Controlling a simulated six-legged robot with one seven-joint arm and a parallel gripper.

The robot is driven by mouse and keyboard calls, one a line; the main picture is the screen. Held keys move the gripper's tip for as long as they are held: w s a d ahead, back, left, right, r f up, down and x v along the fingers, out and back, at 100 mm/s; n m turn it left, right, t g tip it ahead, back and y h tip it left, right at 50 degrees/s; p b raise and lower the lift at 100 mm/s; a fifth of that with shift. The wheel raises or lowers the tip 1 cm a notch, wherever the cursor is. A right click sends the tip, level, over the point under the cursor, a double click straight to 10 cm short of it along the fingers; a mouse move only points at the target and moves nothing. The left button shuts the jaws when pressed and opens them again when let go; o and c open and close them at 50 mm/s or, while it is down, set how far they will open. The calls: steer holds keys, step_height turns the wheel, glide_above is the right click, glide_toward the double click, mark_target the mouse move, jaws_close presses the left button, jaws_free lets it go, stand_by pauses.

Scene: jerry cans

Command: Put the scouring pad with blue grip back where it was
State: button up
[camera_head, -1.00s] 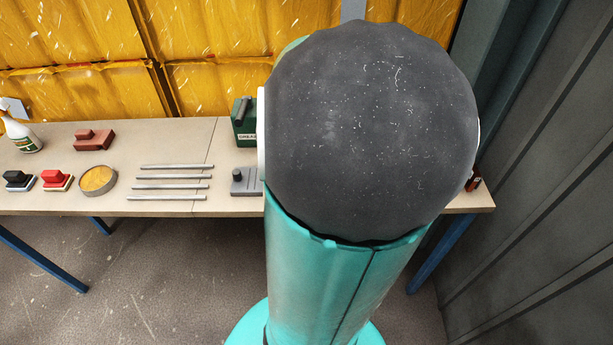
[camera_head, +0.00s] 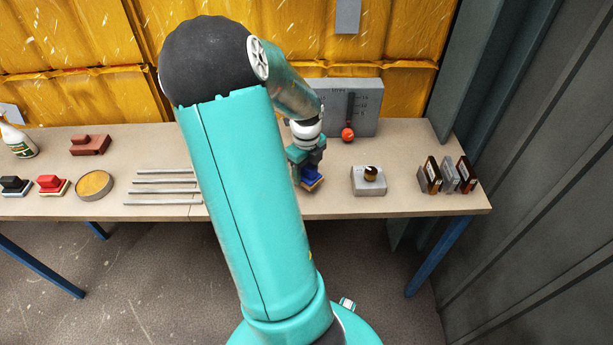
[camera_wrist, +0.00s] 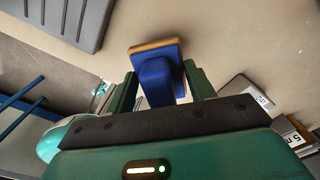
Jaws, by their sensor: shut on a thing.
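My gripper (camera_head: 306,163) is over the workbench (camera_head: 335,205), right of my upright arm link, shut on the scouring pad with blue grip (camera_head: 311,177). In the wrist view the blue grip (camera_wrist: 157,82) sits between my two green fingers, and the tan pad edge (camera_wrist: 153,46) shows beyond it. The pad is at or a little above the bench top; I cannot tell if it touches. A black-grip pad (camera_head: 14,186) and a red-grip pad (camera_head: 52,186) stand at the far left of the bench.
A grey block with a small brown item (camera_head: 369,180) stands right of my gripper, several upright blocks (camera_head: 448,175) farther right. A grey plate with a red ball (camera_head: 347,134) is behind. A round tin (camera_head: 94,184) and several metal rods (camera_head: 165,180) lie left. Bare bench surrounds the pad.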

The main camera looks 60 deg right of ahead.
mark_target(306, 177)
steer(key=shift+d+f, duration=0.15)
steer(key=shift+f, duration=0.1)
steer(key=shift+w+d+f, duration=0.1)
steer(key=shift+d+f, duration=0.05)
steer(key=shift+f, duration=1.55)
steer(key=shift+f, duration=0.1)
steer(key=o, duration=1)
steer(key=shift+o, duration=0.2)
